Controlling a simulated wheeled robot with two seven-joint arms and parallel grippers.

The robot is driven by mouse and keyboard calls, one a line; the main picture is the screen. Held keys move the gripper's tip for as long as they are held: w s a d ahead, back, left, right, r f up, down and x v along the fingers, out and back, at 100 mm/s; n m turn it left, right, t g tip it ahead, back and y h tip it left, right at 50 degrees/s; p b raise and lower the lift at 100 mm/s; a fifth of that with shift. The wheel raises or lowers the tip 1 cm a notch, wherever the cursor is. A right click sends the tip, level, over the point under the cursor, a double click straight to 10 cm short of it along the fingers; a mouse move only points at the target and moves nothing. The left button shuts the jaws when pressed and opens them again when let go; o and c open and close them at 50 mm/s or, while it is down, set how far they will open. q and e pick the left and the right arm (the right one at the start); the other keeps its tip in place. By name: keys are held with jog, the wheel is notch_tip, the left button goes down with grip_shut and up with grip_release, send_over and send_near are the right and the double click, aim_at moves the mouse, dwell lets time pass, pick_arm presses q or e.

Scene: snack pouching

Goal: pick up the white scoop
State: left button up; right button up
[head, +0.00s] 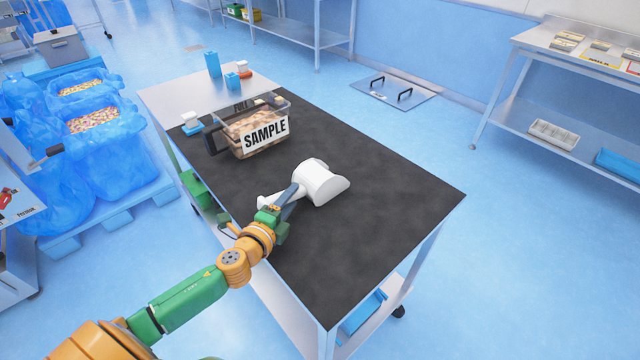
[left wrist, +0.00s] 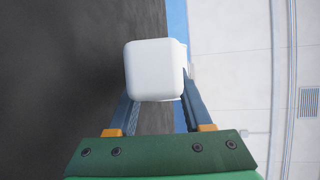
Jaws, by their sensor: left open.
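The white scoop (head: 320,184) lies on the dark mat (head: 385,210) of the table, its broad bowl to the right of my left gripper. A small white part shows to the left of the fingers and may be its handle end. My left gripper (head: 296,190) is open at the scoop, with its fingers beside the bowl. In the left wrist view, a white block-like part of the scoop (left wrist: 154,70) shows at the fingers of my left gripper (left wrist: 157,104). Contact cannot be told. The fingers hide part of the scoop. My right gripper is not in view.
A clear bin labelled SAMPLE (head: 228,118) stands behind the scoop. Blue containers (head: 213,64) and a small white and blue item (head: 191,122) are near the far end. The mat to the right and front is clear. Blue-lined bins (head: 125,150) stand left of the table.

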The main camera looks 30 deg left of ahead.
pick_arm(q)
jog(key=shift+x, duration=1.1)
jog(key=shift+s, duration=0.2)
jog(key=c, duration=0.3)
grip_shut()
